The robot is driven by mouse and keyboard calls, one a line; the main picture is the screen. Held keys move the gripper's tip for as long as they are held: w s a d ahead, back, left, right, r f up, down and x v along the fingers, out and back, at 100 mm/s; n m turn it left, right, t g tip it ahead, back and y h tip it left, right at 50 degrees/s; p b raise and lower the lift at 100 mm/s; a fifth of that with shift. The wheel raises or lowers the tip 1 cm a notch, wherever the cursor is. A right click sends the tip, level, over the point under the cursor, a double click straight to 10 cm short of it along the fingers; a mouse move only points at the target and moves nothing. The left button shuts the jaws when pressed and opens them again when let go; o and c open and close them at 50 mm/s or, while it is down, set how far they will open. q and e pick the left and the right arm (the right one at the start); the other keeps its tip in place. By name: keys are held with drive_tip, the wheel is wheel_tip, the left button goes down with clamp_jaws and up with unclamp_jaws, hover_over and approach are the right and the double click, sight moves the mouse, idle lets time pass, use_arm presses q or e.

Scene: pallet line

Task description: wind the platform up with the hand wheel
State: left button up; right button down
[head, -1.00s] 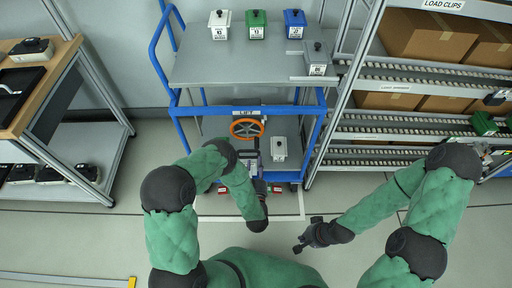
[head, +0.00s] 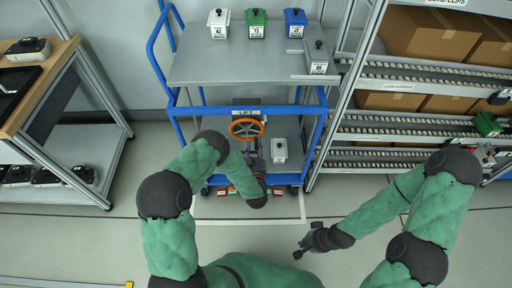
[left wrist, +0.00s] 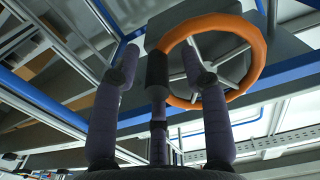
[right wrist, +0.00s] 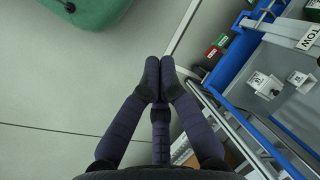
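The orange hand wheel (head: 233,122) is on the front of the blue-framed trolley, below a plate marked LIFT (head: 246,112). It shows large in the left wrist view (left wrist: 258,65). The trolley's grey top deck (head: 225,72) lies above it; I cannot tell whether this is the platform that moves. My left gripper (head: 254,148) is just below the wheel. In the left wrist view its fingers (left wrist: 163,62) are spread and overlap the rim's left side; contact is unclear. My right gripper (head: 300,250) is shut and empty over the floor, away from the wheel.
A roller rack (head: 400,138) stands right, a bench (head: 40,85) left.

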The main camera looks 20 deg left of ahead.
use_arm(q)
clamp_jaws()
drive_tip(key=shift+s+f, duration=0.1)
use_arm(e)
drive_tip(key=w+a+r+m+t+y, duration=0.1)
drive_tip(key=w+a+r+t, duration=0.15)
drive_tip(key=w, duration=0.75)
drive_tip(key=w+a+r+t+y, duration=0.2)
drive_tip(key=w+r+t, duration=0.1)
drive_tip(key=w, duration=0.7)
use_arm(q)
drive_tip(key=shift+f, duration=0.1)
use_arm(e)
drive_tip(key=w+a+r+t+y, duration=0.1)
drive_tip(key=w+a+r+y, duration=0.25)
drive_tip(key=r, duration=0.25)
drive_tip(key=w+a+r+t+y, duration=0.1)
drive_tip(key=w+a+r+y, duration=0.1)
drive_tip(key=w+a+r, duration=0.25)
drive_tip(key=s+a+x, duration=0.1)
drive_tip(key=s+x, duration=0.1)
drive_tip(key=x, duration=0.9)
drive_tip(key=shift+w+a+f+n, duration=0.25)
drive_tip(key=shift+a+f+n, duration=0.15)
drive_tip(key=shift+f, duration=0.1)
